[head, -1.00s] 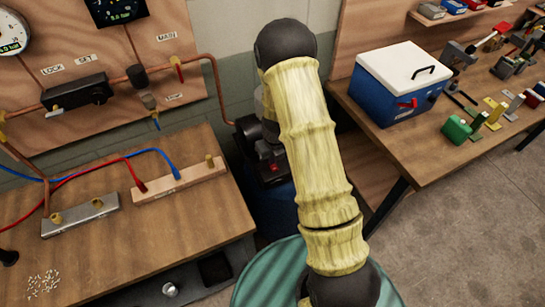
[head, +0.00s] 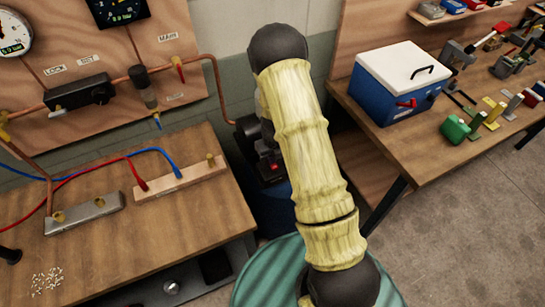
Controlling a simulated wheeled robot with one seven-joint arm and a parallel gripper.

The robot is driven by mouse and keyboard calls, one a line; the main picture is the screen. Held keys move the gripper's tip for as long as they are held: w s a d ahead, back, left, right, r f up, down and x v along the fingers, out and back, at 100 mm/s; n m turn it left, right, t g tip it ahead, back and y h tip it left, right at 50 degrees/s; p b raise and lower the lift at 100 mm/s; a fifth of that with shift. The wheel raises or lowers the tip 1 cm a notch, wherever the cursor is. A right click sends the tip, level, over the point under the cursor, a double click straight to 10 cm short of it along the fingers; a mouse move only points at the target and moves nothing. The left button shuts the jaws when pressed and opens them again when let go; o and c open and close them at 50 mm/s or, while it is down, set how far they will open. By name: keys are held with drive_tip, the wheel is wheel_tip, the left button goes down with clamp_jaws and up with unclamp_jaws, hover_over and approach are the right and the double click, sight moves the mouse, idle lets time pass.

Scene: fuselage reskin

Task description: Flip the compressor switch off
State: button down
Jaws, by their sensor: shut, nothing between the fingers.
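The compressor (head: 250,128) is a dark machine on a blue tank (head: 272,212), standing on the floor between the two benches. A small red switch (head: 273,167) shows on its dark housing, just left of my arm. Whether the switch is on or off is too small to tell. My yellow arm crosses the middle of the head view and covers the right side of the compressor. My gripper does not show in this view.
A wooden bench (head: 120,235) with a hose manifold (head: 190,180) is at left, below a panel with gauges and a regulator (head: 80,92). A bench at right holds a blue and white cooler (head: 385,97) and tools. Floor (head: 470,240) at lower right is clear.

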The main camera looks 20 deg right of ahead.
sight(275, 167)
drive_tip(key=shift+s+d+f, duration=0.1)
drive_tip(key=shift+s+d, duration=0.05)
drive_tip(key=shift+s, duration=0.8)
drive_tip(key=shift+r+p, duration=0.35)
drive_tip(key=shift+r, duration=0.15)
wheel_tip(275, 167, up, 4)
drive_tip(key=p, duration=0.3)
drive_tip(key=shift+s+f, duration=0.15)
drive_tip(key=shift+r+b, duration=0.3)
drive_tip(key=shift+r, duration=0.1)
wheel_tip(275, 167, up, 8)
drive_tip(key=s, duration=0.1)
drive_tip(key=shift+s+r+b, duration=0.15)
drive_tip(key=shift+r+b, duration=0.1)
drive_tip(key=shift+b, duration=0.15)
drive_tip(key=shift+d, duration=0.1)
